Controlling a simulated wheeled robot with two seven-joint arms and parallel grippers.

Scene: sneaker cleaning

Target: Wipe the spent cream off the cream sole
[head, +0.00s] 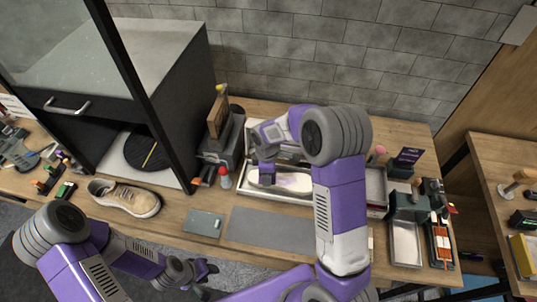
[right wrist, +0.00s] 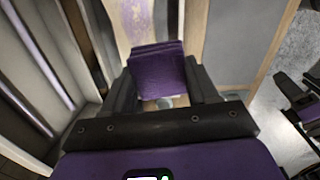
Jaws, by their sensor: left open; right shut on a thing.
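The cream sole (head: 293,184) lies in a shallow light tray (head: 276,197) at the back middle of the bench. It carries a pale purple smear of cream. In the right wrist view the sole (right wrist: 138,22) shows purple streaks just beyond my fingertips. My right gripper (right wrist: 160,88) is shut on a folded purple cloth (right wrist: 157,70). In the head view my right gripper (head: 265,176) points down at the sole's left part, and the arm covers its right side. Whether the cloth touches the sole I cannot tell. My left gripper (head: 205,270) is open and empty before the bench's front edge.
A tan sneaker (head: 125,198) stands at the left front. A grey mat (head: 268,230) and a small green-grey pad (head: 204,223) lie in front of the tray. A black cabinet (head: 170,95) stands at left. Holders and a small tray (head: 405,243) fill the right end.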

